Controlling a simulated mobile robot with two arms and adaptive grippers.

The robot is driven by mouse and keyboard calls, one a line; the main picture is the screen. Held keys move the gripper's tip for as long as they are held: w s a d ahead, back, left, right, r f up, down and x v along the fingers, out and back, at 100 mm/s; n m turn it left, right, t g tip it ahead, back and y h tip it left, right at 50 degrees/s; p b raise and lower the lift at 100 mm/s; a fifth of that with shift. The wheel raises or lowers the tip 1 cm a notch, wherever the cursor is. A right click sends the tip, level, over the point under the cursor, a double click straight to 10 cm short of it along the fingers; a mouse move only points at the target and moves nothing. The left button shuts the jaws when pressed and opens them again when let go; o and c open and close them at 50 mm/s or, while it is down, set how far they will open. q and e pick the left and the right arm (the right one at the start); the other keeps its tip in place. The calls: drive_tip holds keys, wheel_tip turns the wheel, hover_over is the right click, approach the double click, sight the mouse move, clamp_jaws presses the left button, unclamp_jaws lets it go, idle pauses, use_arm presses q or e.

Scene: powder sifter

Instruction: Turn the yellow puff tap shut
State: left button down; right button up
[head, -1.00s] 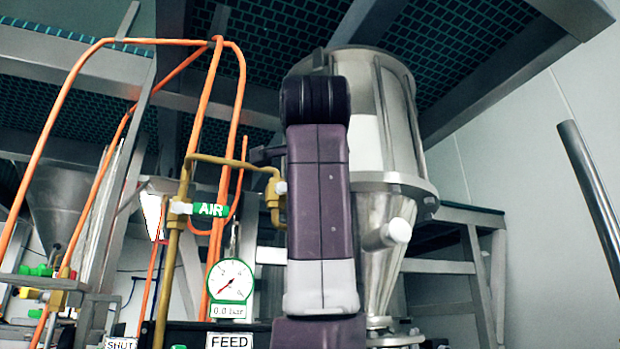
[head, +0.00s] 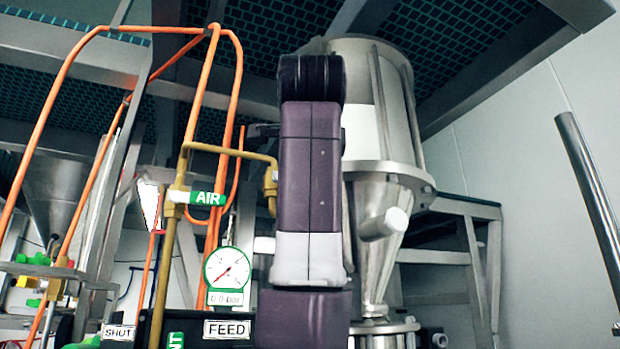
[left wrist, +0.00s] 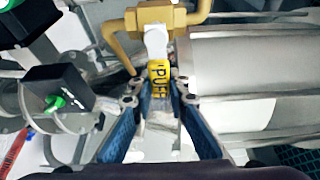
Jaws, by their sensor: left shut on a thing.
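The yellow puff tap handle (left wrist: 159,72), marked PUFF, shows in the left wrist view below a white stem (left wrist: 156,40) on a brass valve body (left wrist: 170,17). The handle points down the picture, roughly across the brass body. My left gripper (left wrist: 157,98) has its blue fingers on both sides of the handle and is shut on it. In the head view my purple arm covers the tap and the left gripper; only the brass pipe (head: 232,152) leading behind the arm shows. My right gripper is in neither view.
A pressure gauge (head: 227,270) reads near zero above a FEED label (head: 227,329). A steel hopper (head: 388,130) stands behind my arm. Orange hoses (head: 205,90) loop at the left.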

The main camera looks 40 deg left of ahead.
use_arm(q)
drive_tip(key=c, duration=2.1)
unclamp_jaws()
drive_tip(key=shift+a, duration=0.15)
drive_tip(key=shift+o, duration=1.1)
drive_tip(key=shift+a, duration=0.15)
drive_tip(key=shift+o, duration=0.2)
drive_tip(key=shift+a, duration=0.15)
drive_tip(key=shift+s+d, duration=0.1)
drive_tip(key=shift+d, duration=0.2)
drive_tip(key=v, duration=1.1)
drive_tip(key=shift+s, duration=0.2)
drive_tip(key=shift+d, duration=0.1)
